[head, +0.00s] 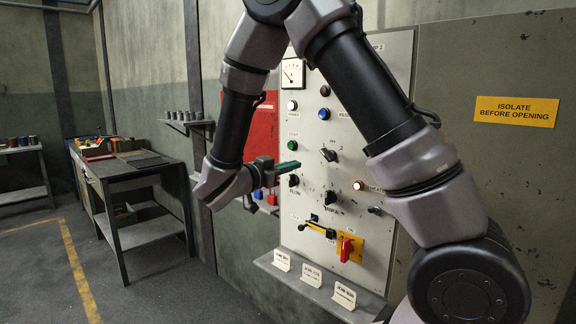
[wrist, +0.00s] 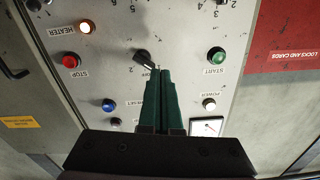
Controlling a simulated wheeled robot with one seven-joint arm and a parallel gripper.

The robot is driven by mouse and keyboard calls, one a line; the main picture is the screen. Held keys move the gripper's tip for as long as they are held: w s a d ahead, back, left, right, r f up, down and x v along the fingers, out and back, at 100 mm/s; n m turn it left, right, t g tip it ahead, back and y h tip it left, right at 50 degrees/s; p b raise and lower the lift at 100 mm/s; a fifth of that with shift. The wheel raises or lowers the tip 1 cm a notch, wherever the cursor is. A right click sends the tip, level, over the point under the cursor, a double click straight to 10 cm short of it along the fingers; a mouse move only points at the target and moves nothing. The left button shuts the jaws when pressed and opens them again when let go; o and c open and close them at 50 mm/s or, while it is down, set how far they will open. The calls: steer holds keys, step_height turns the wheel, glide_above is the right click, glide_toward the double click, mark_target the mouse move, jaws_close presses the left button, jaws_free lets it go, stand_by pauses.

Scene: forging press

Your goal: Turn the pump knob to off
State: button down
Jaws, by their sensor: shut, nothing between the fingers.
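My gripper (head: 297,164) (wrist: 157,72) has its green fingers shut and empty, pointing at the control panel (head: 380,270). In the wrist view, where the panel appears upside down, the fingertips are just beside a black pointer knob (wrist: 142,57) between the green START button and the red STOP button; touching or apart I cannot tell. This knob also shows in the head view (head: 328,155), right of my fingers. Other black knobs sit lower, one (head: 293,181) below my fingers and one (head: 330,197) further right. The labels are too small or covered to tell which is the pump knob.
A green button (head: 292,144), a blue button (head: 323,114) and lit lamps surround the knobs. A red-handled switch (head: 347,250) on a yellow plate is lower down. A shelf (head: 315,290) with cards juts out below. A workbench (head: 120,165) stands left.

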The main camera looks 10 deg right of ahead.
steer(key=shift+x, duration=4.25)
steer(key=shift+s+d+r, duration=0.3)
steer(key=shift+s+r, duration=0.05)
steer(key=shift+r, duration=0.15)
steer(key=shift+s+d+r, duration=0.3)
steer(key=shift+s+r, duration=0.1)
steer(key=shift+r, duration=0.15)
stand_by(0.7)
steer(key=shift+a, duration=0.1)
steer(key=v, duration=0.8)
steer(key=shift+a, duration=0.3)
steer(key=shift+w+d, duration=0.1)
